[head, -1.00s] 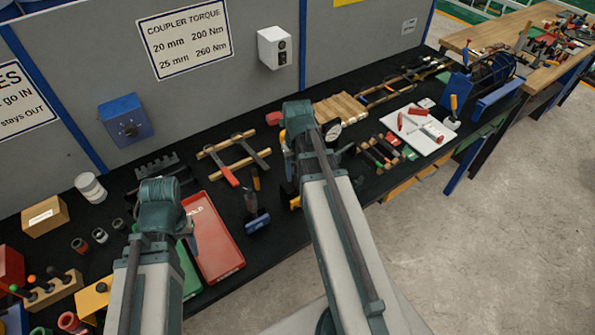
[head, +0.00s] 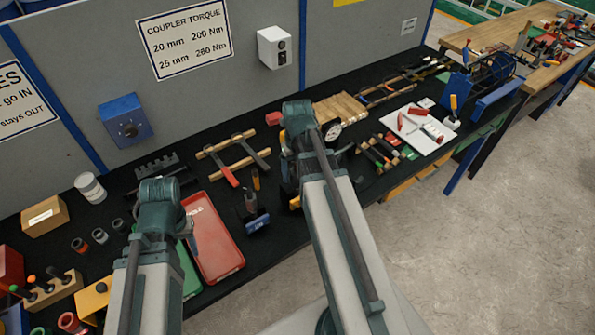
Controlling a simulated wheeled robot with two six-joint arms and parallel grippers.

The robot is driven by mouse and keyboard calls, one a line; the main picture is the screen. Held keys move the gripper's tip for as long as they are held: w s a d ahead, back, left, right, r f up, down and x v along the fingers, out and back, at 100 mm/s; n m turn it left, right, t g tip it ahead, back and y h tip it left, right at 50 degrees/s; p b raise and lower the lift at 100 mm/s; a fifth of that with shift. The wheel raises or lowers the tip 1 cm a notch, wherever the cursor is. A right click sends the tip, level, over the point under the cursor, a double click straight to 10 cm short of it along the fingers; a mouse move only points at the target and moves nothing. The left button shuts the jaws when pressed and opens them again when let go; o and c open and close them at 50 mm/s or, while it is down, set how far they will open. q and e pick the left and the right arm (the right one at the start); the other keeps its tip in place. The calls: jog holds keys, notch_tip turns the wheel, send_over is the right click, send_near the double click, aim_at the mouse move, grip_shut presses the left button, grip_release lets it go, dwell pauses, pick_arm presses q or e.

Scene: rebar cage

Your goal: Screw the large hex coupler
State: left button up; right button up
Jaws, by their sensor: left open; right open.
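Several short sleeve-like pieces stand on the black bench at the left: a reddish-dark one (head: 80,245), a grey one (head: 100,236) and a dark one (head: 119,226). I cannot tell which is the large hex coupler. A blue block (head: 257,221) stands right of the red tray, with a grey upright piece (head: 250,201) at it. My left gripper (head: 185,228) is over the left edge of the red tray, its fingers mostly hidden by my wrist. My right gripper (head: 290,180) is right of the blue block, mostly hidden behind my arm. Both are open, with nothing seen held.
The red tray (head: 222,262) lies between my arms. A wooden rack with red-handled tool (head: 228,175), a dial gauge (head: 333,131) and a white board (head: 420,130) are further back. A cardboard box (head: 45,216) and white canister (head: 90,187) stand left.

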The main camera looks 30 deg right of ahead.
jog(key=shift+r, duration=0.1)
notch_tip(320, 180, up, 14)
jog(key=p, duration=1.4)
jog(key=shift+f, duration=0.2)
